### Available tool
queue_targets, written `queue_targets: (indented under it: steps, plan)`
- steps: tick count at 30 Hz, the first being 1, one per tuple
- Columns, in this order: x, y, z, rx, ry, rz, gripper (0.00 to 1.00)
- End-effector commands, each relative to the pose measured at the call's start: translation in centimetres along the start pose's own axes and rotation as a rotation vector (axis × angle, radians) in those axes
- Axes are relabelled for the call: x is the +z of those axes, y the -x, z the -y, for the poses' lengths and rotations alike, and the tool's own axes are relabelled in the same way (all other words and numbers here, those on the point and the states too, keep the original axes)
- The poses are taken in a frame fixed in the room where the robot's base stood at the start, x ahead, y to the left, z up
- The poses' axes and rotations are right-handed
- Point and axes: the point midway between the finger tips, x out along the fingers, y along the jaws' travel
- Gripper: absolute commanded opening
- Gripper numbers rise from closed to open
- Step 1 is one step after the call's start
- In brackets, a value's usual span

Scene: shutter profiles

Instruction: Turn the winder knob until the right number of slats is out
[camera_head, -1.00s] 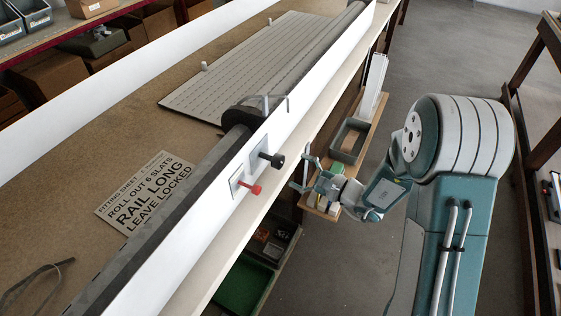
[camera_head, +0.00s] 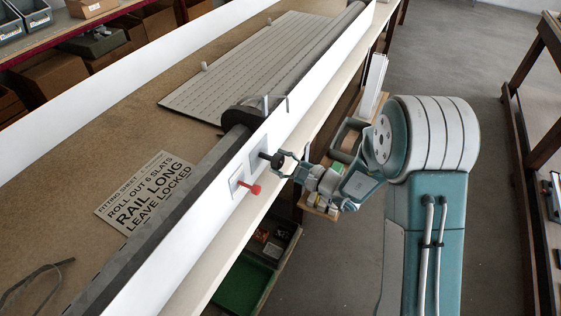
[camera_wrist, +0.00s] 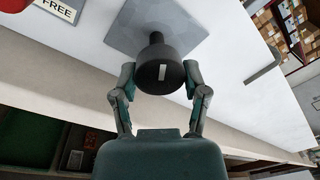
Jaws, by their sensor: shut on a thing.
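The black winder knob (camera_head: 271,159) sticks out from a plate on the white panel. It shows in the wrist view (camera_wrist: 158,72) with a white mark on its face, close to upright. My gripper (camera_wrist: 160,78) is shut on this knob, one finger on each side. A red knob (camera_head: 254,189) sits beside it on its own plate. In the wrist view a label (camera_wrist: 57,9) near the red knob reads "FREE". The grey slatted shutter (camera_head: 235,75) lies flat on the bench beyond the panel. The fitting sheet (camera_head: 147,192) reads "ROLL OUT 6 SLATS, RAIL LONG, LEAVE LOCKED".
The long white panel (camera_head: 205,225) runs along the bench edge, close to my gripper. A dark roller tube (camera_head: 165,232) lies behind it. Trays and a green bin (camera_head: 240,286) sit below the bench. The grey floor at right is clear up to another rack.

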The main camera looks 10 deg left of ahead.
Motion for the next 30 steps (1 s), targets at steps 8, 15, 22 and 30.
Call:
queue_targets:
  steps: [8,15,22,30]
  plan:
    - [-0.03,-0.05,-0.04,0.002,-0.023,-0.001,0.10]
    - [-0.02,-0.05,-0.05,0.008,-0.137,-0.008,0.10]
    - [0.01,-0.06,-0.06,0.018,-0.331,-0.019,0.11]
    - [0.01,-0.06,-0.11,0.032,-0.587,-0.035,0.11]
